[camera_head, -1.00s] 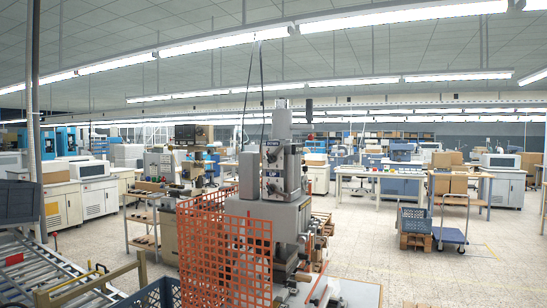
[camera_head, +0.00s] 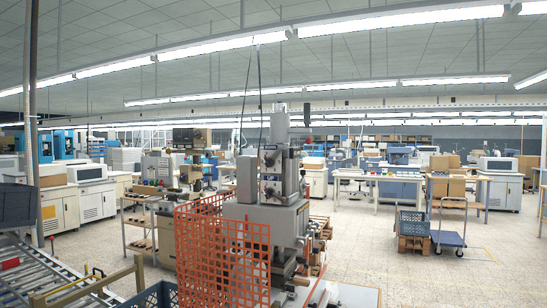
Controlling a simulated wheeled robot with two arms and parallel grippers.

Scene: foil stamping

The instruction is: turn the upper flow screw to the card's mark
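The grey foil stamping machine (camera_head: 272,215) stands in the middle of the view, with a tall column on top. Small dark round parts show on the column's face, an upper one (camera_head: 269,158) and a lower one (camera_head: 270,191). They are too small to tell which is the upper flow screw or how it is turned. I cannot make out the card or its mark. Neither of my grippers is in view.
An orange mesh guard (camera_head: 222,250) stands at the machine's front left. A roller conveyor (camera_head: 50,278) and a blue crate (camera_head: 153,297) are at lower left. A blue cart (camera_head: 448,238) stands at right. The floor between machine and cart is open.

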